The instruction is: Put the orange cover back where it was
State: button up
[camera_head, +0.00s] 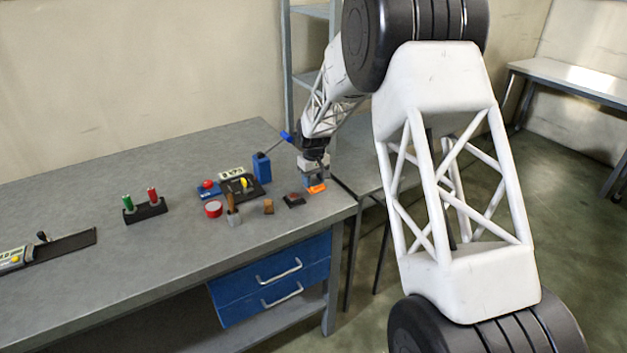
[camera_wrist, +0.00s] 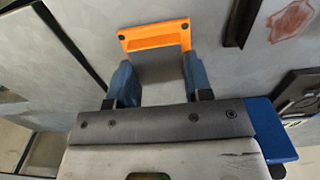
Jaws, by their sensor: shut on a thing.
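The orange cover (camera_head: 317,188) is at the right end of the workbench, right under my gripper (camera_head: 314,178). In the wrist view the orange cover (camera_wrist: 158,34) shows as an orange strip with dark corner dots, just beyond the fingertips. My gripper (camera_wrist: 157,68) is shut on it, with a grey piece between the two blue-grey fingers. I cannot tell clearly whether the cover touches the bench top. Which place it came from is not clear from these views.
Left of the gripper on the workbench (camera_head: 120,260) stand a small dark block (camera_head: 294,200), a cork-coloured block (camera_head: 268,207), a red round item (camera_head: 213,209), a blue container (camera_head: 262,167) and a black tray (camera_head: 258,191). The bench's right edge is close.

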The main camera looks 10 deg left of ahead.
aim_at(314, 181)
jog(key=shift+f, duration=0.1)
jog(key=o, duration=1.1)
notch_tip(314, 181, up, 12)
jog(key=shift+r, duration=0.1)
dwell(0.7)
dwell(0.3)
